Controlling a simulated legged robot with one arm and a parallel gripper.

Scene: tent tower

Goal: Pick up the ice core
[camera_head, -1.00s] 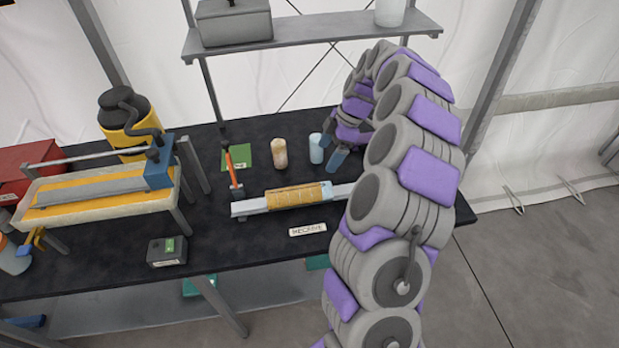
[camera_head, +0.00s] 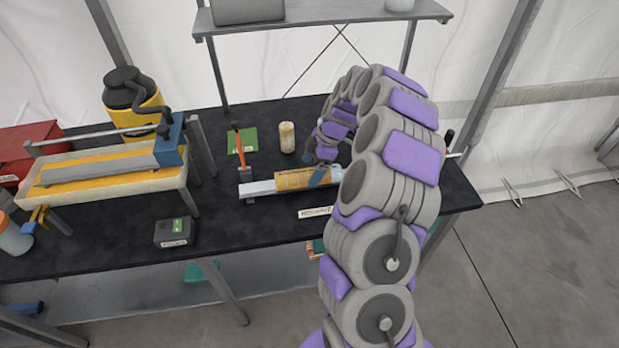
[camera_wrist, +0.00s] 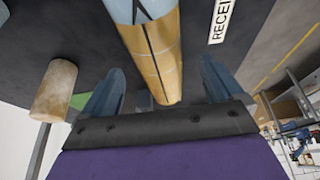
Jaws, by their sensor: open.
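A tan-gold cylinder with dark lines and a pale blue part lies along a metal rail (camera_head: 258,188) on the black table; it seems to be the ice core (camera_head: 292,180). In the wrist view the ice core (camera_wrist: 155,55) shows between the two blue-grey fingers of my gripper (camera_wrist: 160,68). My gripper is open, one finger on either side of it. In the head view my gripper (camera_head: 314,168) is at the right part of the core, with a finger in front of it; contact cannot be told. My arm hides the rail's right part.
A cream cylinder (camera_head: 287,137) stands behind the rail, also seen in the wrist view (camera_wrist: 55,90). An orange-handled tool (camera_head: 240,150) stands near the rail's left end. A white label (camera_head: 315,212) lies in front. A yellow-and-blue tray device (camera_head: 110,170) and dark box (camera_head: 174,232) are left.

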